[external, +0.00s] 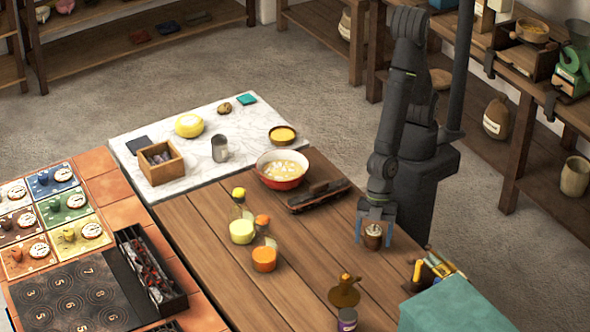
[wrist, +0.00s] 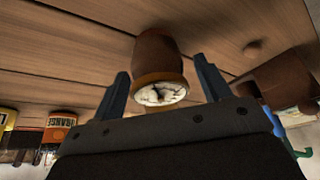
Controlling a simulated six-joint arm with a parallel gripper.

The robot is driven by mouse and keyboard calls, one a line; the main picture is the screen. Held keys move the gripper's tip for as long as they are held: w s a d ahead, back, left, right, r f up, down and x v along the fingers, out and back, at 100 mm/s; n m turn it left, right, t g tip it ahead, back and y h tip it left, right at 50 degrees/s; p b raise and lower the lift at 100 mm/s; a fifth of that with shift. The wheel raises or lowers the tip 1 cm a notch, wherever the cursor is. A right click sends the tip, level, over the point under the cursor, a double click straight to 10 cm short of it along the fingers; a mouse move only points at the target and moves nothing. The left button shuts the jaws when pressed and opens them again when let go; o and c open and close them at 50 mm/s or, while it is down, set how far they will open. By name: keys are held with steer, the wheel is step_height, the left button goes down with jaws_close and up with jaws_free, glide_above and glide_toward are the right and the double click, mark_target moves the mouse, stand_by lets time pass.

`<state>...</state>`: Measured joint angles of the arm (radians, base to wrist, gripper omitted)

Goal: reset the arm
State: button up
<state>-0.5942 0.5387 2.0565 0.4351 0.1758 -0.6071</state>
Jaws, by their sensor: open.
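My gripper (external: 373,244) points down over the wooden table at its right side, below my dark arm. Its two blue fingers are open, one on each side of a small brown pot (external: 373,232) with a whitish, cracked-looking top. The pot stands on the table. In the wrist view the pot (wrist: 160,55) sits between the spread fingers, with a visible gap on the right; contact on the left is hard to tell.
A red-rimmed bowl (external: 282,169) and a dark rail-like tool (external: 319,195) lie behind-left. Yellow (external: 242,231) and orange (external: 264,259) flasks stand left. A brown vessel (external: 345,291) and a teal box (external: 452,305) are in front. The table's middle is clear.

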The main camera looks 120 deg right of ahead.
steer(key=v, duration=1.1)
steer(key=x, duration=1.1)
steer(key=shift+w+f, duration=0.1)
steer(key=shift+f, duration=0.25)
step_height(320, 180, up, 5)
steer(key=shift+d+f, duration=0.1)
steer(key=shift+f, duration=0.05)
steer(key=d+r, duration=0.7)
steer(key=d, duration=0.4)
steer(key=w+d+m+h, duration=0.1)
steer(key=w+d, duration=0.3)
steer(key=d, duration=0.4)
steer(key=w+d+m+t, duration=0.1)
steer(key=w+d+m, duration=0.3)
steer(key=d, duration=0.5)
steer(key=shift+f+m+h, duration=0.15)
steer(key=shift+m+h, duration=0.15)
steer(key=shift+h, duration=0.1)
